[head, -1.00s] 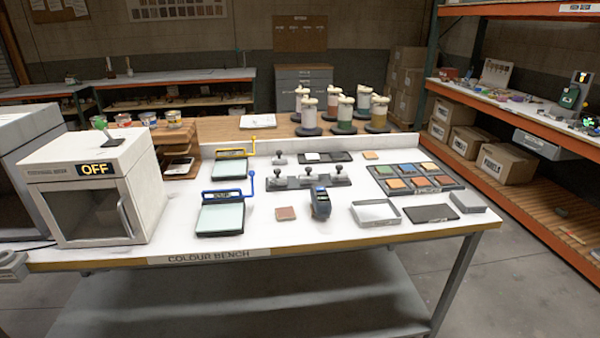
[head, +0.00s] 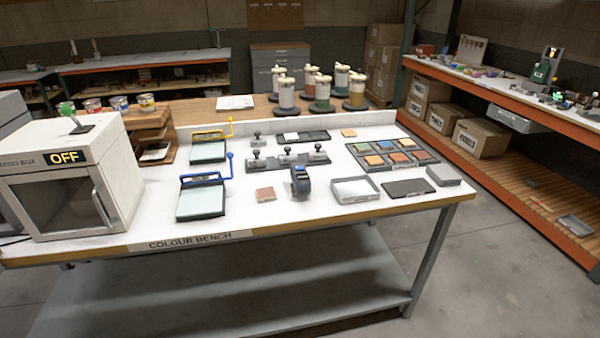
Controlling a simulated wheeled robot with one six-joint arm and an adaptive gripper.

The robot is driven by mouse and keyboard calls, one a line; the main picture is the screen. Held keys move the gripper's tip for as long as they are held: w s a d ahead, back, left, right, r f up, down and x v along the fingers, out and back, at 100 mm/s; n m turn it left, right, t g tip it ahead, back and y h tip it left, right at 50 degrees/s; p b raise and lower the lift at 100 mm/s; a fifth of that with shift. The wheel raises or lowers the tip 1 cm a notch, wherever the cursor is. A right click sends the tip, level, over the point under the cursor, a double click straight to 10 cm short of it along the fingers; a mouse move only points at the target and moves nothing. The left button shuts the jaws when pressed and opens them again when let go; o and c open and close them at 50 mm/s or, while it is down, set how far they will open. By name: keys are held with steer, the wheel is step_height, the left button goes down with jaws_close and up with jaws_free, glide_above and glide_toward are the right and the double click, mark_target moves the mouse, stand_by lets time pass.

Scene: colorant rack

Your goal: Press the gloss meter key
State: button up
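The gloss meter appears to be the small dark, blue-topped handheld device (head: 301,182) standing near the front middle of the white colour bench (head: 250,217). Its key is too small to make out from here. A small brown square sample (head: 265,194) lies just left of it, apart from it. My gripper and arm are not in view.
A white oven (head: 68,180) marked OFF stands at the bench's left. Two framed glass plates (head: 201,202), a holder with black knobs (head: 288,160), a colour-chip tray (head: 393,153) and a shallow grey tray (head: 355,190) surround the device. Shelving (head: 520,125) stands right; grey floor (head: 480,270) is clear.

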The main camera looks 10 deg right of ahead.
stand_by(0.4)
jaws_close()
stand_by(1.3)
